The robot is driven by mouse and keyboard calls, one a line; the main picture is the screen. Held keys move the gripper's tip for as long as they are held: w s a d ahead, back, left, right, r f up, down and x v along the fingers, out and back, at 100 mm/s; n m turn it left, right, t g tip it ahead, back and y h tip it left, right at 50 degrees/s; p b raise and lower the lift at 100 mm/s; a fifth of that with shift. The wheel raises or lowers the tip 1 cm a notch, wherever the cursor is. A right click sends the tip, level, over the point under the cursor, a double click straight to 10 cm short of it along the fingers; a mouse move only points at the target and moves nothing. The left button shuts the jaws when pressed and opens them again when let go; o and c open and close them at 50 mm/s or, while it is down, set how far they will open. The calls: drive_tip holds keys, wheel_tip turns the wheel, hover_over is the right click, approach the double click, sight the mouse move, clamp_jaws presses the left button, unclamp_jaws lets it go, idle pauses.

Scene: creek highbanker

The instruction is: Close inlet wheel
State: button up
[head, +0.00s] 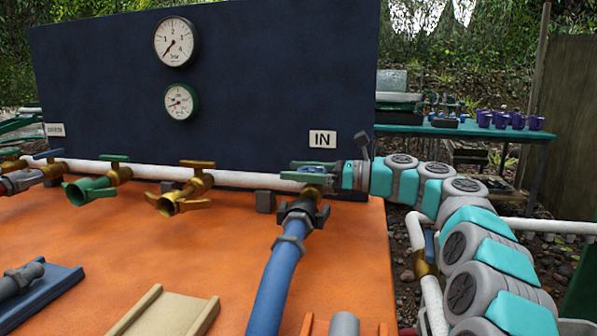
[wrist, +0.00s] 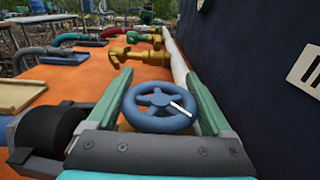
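The inlet wheel (wrist: 158,107) is a small blue spoked handwheel with a white mark on one spoke, seen in the wrist view. My gripper (wrist: 159,72) has its two green fingers set wide apart, one on each side of the wheel. The wheel sits between them; I cannot tell whether either finger touches its rim. In the head view my gripper (head: 308,168) is at the brass valve below the "IN" sign (head: 322,139) and hides most of the wheel. A blue hose (head: 275,285) runs from this valve toward the front.
A dark blue panel (head: 110,85) with two gauges stands close behind the white pipe (head: 240,179). Brass and green valves (head: 184,190) lie to the left along the pipe. The orange deck (head: 150,250) is mostly clear. A table with purple mugs (head: 501,120) stands back right.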

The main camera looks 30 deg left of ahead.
drive_tip(key=c, duration=0.7)
